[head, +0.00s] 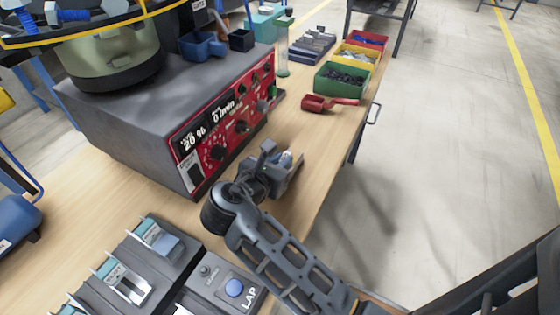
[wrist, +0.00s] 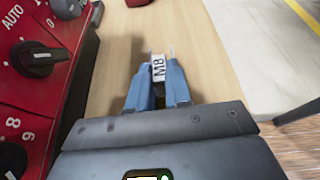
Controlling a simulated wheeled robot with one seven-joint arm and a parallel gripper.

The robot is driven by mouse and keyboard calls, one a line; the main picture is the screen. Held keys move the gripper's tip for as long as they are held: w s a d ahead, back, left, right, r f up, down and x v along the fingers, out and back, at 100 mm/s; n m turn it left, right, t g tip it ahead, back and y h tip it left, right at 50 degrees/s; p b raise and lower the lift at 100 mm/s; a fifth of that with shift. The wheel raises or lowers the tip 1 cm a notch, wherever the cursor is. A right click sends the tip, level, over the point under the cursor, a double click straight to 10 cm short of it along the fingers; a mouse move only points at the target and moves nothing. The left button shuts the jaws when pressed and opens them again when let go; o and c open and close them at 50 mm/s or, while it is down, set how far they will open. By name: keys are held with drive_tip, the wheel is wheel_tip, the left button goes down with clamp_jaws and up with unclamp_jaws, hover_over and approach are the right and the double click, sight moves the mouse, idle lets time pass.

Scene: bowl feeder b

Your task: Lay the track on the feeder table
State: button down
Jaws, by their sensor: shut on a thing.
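My gripper (head: 284,165) is over the bare wood of the feeder table (head: 318,150), in front of the red control panel. In the wrist view its blue fingers (wrist: 158,80) are closed on a small pale piece marked M8 (wrist: 158,68), which I take to be the track. The fingers and the gripper body hide most of the piece. In the head view only a small pale bit shows at the fingertips. I cannot tell whether the piece touches the table.
The grey feeder unit with its red panel (head: 225,125) stands close left of my gripper. A red scoop (head: 328,103) and a green bin (head: 341,77) lie farther back. Slotted grey holders (head: 150,265) and a LAP button box (head: 225,287) sit in front. The table's right edge is near.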

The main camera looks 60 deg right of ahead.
drive_tip(key=shift+f, duration=0.1)
drive_tip(key=c, duration=1.1)
unclamp_jaws()
drive_tip(key=shift+o, duration=0.2)
drive_tip(key=v, duration=1.2)
drive_tip(key=shift+p, duration=0.35)
